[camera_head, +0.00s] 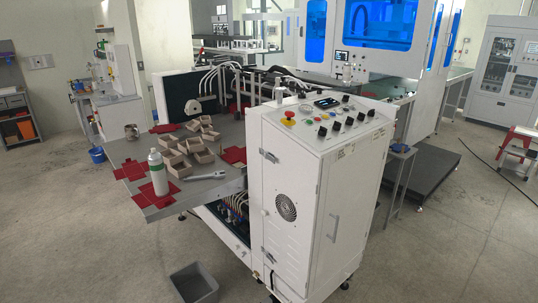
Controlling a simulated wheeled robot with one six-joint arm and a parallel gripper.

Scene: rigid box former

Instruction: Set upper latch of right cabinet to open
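The white cabinet (291,185) stands in the middle, with a control panel on its sloped top. Its side face carries a round fan grille, and its front door has a vertical handle (334,228). A small metal upper latch (268,155) sits near the top left edge of the side face. A lower latch (267,253) sits near the bottom of the same edge. Both are too small to tell whether they are open or shut. My gripper is not in view.
A grey worktable (215,185) with cardboard boxes, red sheets, a wrench and a white bottle (158,173) adjoins the cabinet on the left. A grey bin (194,283) stands on the floor in front. Floor is clear at front right; a cable lies farther right.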

